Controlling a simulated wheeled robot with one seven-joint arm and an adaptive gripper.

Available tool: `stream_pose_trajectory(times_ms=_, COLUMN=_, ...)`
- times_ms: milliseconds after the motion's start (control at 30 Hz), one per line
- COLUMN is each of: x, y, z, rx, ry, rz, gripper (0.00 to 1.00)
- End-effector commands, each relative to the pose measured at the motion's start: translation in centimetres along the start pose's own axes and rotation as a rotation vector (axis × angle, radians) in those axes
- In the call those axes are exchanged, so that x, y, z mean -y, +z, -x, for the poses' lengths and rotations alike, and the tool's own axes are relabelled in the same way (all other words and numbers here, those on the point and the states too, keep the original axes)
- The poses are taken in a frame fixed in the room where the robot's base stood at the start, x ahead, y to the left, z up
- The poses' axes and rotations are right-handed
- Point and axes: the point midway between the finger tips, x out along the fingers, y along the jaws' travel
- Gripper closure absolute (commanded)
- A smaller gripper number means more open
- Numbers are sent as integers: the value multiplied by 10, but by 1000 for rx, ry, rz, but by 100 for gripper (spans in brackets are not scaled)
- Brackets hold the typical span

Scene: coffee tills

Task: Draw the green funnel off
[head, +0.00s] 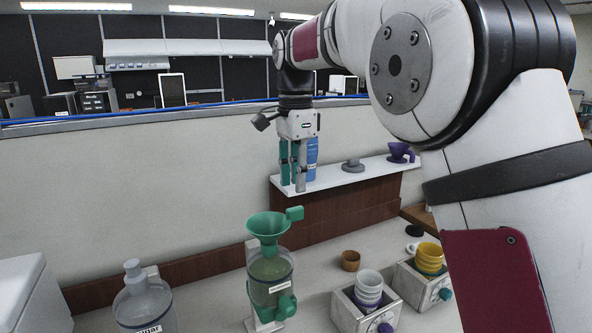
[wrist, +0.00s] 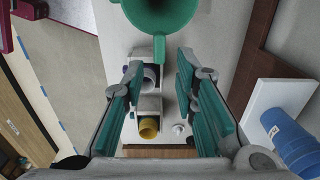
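The green funnel (head: 268,226) sits in the top of a clear dispenser jar (head: 270,272) with a green tap, its small handle tab pointing right. In the wrist view the funnel (wrist: 160,14) shows at the top edge, partly cut off, with its handle pointing down toward the space between the fingers. My gripper (head: 294,188) hangs pointing down, above the funnel and slightly right of it, apart from it. In the wrist view my gripper's green-padded fingers (wrist: 162,80) are spread wide with nothing between them.
Another jar with a pump-like top (head: 145,305) stands at left. Cup stacks (head: 369,284) in grey boxes and a brown cup (head: 350,260) stand at right. A raised white shelf (head: 330,178) behind holds a blue cup stack (head: 311,158), a grey item and a purple dripper (head: 400,151).

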Motion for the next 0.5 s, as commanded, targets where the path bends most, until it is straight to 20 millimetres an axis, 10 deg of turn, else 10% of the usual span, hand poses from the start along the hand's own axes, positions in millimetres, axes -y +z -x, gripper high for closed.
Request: stream_pose_trajectory(times_ms=500, x=-2, y=0, z=-66, rx=1, ry=3, rz=1, gripper=73)
